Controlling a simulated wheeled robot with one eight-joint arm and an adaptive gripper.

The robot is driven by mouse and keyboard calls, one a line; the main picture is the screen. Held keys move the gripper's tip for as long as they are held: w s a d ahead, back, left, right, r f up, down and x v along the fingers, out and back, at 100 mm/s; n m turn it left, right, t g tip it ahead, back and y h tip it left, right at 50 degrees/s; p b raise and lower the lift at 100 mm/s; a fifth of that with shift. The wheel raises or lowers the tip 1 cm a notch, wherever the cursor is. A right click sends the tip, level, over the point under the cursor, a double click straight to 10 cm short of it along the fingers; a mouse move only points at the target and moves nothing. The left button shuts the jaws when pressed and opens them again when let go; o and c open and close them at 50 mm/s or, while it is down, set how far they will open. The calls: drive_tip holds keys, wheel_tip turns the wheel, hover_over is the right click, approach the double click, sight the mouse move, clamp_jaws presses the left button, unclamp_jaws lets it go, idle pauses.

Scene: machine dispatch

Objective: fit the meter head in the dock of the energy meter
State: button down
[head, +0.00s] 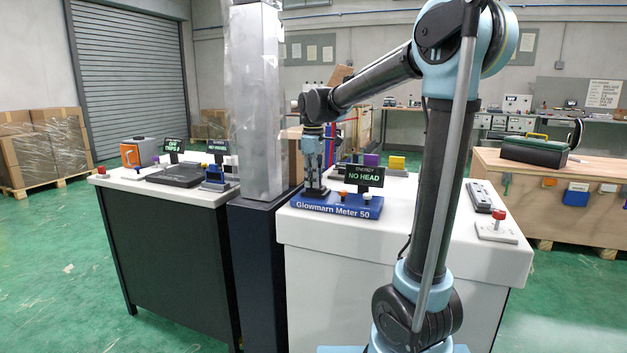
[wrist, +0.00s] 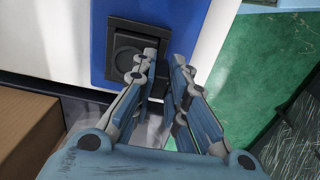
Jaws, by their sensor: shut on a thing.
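The energy meter (head: 338,208) is a blue base marked "Glowmarn Meter 50" on the white bench. Its screen (head: 363,176) reads "ENERGY NO HEAD". In the wrist view its blue face (wrist: 112,35) carries a black square dock (wrist: 123,42) with a round middle. My gripper (head: 314,182) points down over the left end of the base. In the wrist view my gripper (wrist: 165,62) has its fingertips close together at the dock's right edge. It is shut on what I take to be the meter head, mostly hidden by the fingers. Whether it touches the dock I cannot tell.
A red-topped button (head: 499,218) and a long grey device (head: 479,196) stand at the bench's right. A metal column (head: 254,100) rises left of the bench. A dark bench (head: 180,230) stands farther left.

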drive_tip(key=shift+f, duration=0.3)
drive_tip(key=c, duration=1.5)
unclamp_jaws()
wheel_tip(320, 180, up, 12)
drive_tip(key=shift+f, duration=0.1)
